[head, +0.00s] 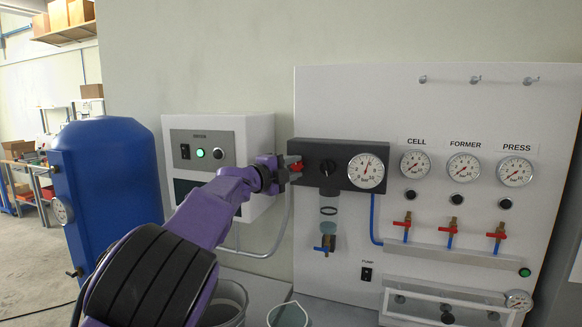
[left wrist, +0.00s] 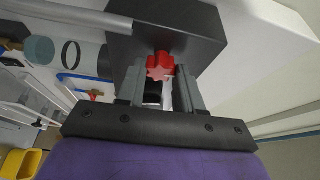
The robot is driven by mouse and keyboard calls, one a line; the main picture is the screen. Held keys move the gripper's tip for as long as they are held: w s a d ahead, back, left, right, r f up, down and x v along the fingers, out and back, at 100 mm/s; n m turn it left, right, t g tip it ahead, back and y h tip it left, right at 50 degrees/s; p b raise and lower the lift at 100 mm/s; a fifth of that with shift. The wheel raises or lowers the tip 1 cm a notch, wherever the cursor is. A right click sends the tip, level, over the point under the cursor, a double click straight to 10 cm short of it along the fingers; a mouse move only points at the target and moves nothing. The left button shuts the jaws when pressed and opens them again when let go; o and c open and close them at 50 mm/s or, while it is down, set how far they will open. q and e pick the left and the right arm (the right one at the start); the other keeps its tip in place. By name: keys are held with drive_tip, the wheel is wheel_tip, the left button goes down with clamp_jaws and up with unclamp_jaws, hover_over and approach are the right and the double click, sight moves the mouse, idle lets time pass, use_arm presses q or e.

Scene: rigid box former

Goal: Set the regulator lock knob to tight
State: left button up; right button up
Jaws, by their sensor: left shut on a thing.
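The red star-shaped lock knob (head: 296,166) sits on the left end of the black regulator block (head: 322,160). My left gripper (head: 283,171) reaches it from the left and is shut on it. In the left wrist view the red knob (left wrist: 160,66) shows between the two grey fingers of my left gripper (left wrist: 160,82), against the block's dark face (left wrist: 180,28). I cannot read the lock knob's setting. My right gripper is not in view.
A white control box (head: 259,138) hangs left of the regulator, behind my left arm. A blue tank (head: 118,165) stands further left. To the right, the white panel (head: 380,90) bears small gauges, black knobs and red-handled valves (head: 450,228). A grey bin (head: 232,290) stands below.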

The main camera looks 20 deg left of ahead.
use_arm(q)
drive_tip(key=shift+m, duration=0.4)
drive_tip(key=shift+r, duration=0.1)
drive_tip(key=o, duration=1)
drive_tip(key=shift+o, duration=0.2)
drive_tip(key=shift+s+a+f+b, duration=0.2)
drive_tip(key=shift+s+b, duration=0.1)
drive_tip(key=b+v, duration=0.4)
drive_tip(key=v, duration=0.5)
drive_tip(key=shift+s+a+r+b, duration=0.2)
drive_tip(key=shift+s+b, duration=0.1)
drive_tip(key=shift+b, duration=0.1)
